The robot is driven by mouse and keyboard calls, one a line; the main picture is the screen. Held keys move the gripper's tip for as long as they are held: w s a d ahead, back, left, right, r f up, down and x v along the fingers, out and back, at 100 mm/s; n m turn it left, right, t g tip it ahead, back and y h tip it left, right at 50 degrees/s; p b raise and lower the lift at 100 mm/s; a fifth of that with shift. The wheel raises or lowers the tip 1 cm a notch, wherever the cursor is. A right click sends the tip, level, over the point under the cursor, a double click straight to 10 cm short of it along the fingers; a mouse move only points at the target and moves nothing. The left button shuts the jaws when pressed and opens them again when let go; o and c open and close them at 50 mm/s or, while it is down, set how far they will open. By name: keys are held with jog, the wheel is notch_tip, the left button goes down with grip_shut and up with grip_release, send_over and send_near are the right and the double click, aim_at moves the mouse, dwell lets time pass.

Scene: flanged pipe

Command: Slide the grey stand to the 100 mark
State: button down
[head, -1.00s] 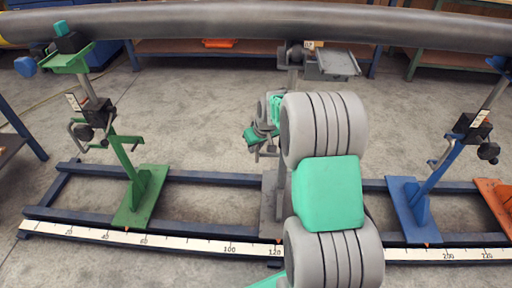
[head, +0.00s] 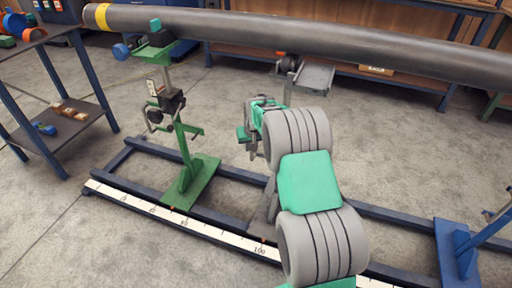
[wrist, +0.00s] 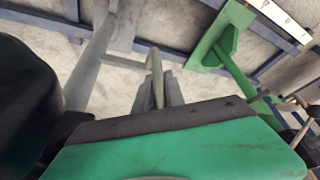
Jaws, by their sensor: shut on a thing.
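The grey stand (head: 315,76) stands on the dark blue rail frame, its post and base (head: 262,212) partly hidden behind my arm. Its base's front edge is at about the 100 label on the white scale (head: 220,235); the exact offset is hard to tell. My gripper (head: 251,134) is beside the stand's post at mid height, shut on a grey part of the stand. In the wrist view my gripper (wrist: 158,88) closes around a thin grey bar, with the stand's grey post (wrist: 88,62) to the left.
A green stand (head: 182,150) is on the rails to the left, a blue stand (head: 458,245) to the right. A long dark pipe (head: 350,38) runs above the stands. A shelf table (head: 62,130) stands at far left. The rails between the green and grey stands look clear.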

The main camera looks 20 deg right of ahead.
jog(key=shift+w+a, duration=0.1)
jog(key=shift+a, duration=0.1)
jog(key=c, duration=1.6)
grip_release()
jog(key=shift+c, duration=0.2)
jog(key=shift+o, duration=1.2)
jog(key=shift+d, duration=0.1)
jog(key=p+v, duration=0.2)
jog(key=v, duration=0.5)
jog(key=shift+r, duration=0.35)
